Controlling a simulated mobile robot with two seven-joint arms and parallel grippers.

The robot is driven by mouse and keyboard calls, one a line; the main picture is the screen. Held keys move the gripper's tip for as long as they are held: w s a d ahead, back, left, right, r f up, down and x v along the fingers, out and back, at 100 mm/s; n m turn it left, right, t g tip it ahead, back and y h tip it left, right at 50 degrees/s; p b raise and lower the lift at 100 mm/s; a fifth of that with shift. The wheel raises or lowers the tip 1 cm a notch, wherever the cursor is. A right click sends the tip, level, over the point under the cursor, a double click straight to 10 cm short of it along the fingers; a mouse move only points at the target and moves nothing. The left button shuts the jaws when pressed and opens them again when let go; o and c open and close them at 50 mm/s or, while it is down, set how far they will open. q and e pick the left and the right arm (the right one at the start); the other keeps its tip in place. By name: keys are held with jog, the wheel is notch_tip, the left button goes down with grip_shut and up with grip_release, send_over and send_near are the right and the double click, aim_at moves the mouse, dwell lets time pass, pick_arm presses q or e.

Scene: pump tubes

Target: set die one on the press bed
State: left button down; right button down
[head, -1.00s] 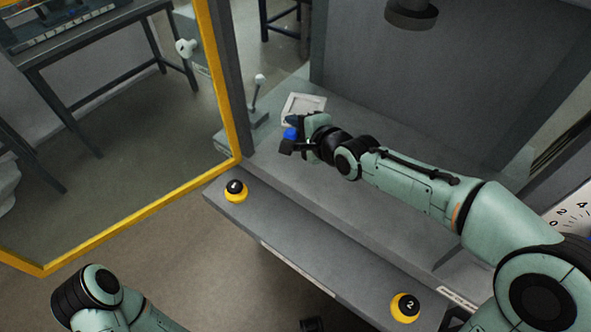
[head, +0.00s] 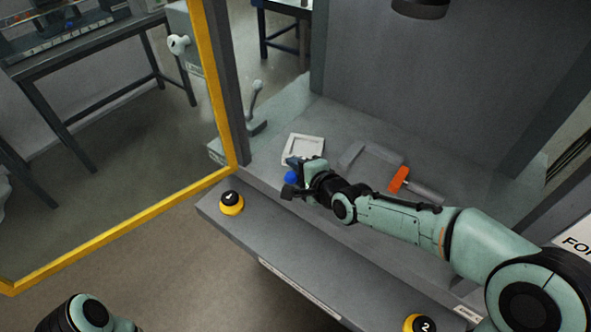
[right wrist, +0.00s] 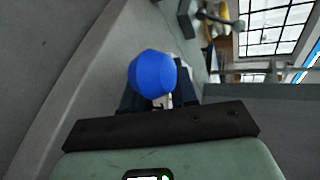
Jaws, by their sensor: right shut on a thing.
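My right gripper (head: 293,182) is over the front left of the press bed (head: 330,120), shut on a small blue piece (head: 291,176). In the right wrist view this blue, many-sided piece (right wrist: 152,75) sits between the dark fingers, and its lower part is hidden. The pictures do not show a label marking it as die one. A pale square frame (head: 290,148) lies on the bed just behind the gripper in the head view. I cannot tell how high the piece is above the bed. My left gripper is out of view; only part of my left arm shows at lower left.
The dark press ram (head: 420,8) hangs above the bed. An orange-handled tool (head: 398,180) and a grey block (head: 351,154) lie on the right. A lever (head: 254,98) and a yellow-framed guard (head: 222,90) stand left. Yellow-and-black buttons (head: 231,203) sit on the front ledge.

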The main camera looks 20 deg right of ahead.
jog(key=shift+r, duration=0.2)
jog(key=shift+f, duration=0.15)
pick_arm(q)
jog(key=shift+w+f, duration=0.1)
pick_arm(e)
jog(key=c, duration=0.9)
grip_release()
jog(key=shift+f, duration=0.2)
jog(key=shift+r, duration=0.1)
jog(key=shift+s+d+r, duration=0.15)
jog(key=shift+s+r, duration=0.05)
jog(key=shift+s, duration=0.05)
jog(key=p+v, duration=0.6)
jog(key=v, duration=0.4)
jog(key=shift+s+r, duration=0.2)
jog(key=shift+s+d+r, duration=0.1)
jog(key=shift+s+d, duration=0.05)
jog(key=shift+s, duration=0.25)
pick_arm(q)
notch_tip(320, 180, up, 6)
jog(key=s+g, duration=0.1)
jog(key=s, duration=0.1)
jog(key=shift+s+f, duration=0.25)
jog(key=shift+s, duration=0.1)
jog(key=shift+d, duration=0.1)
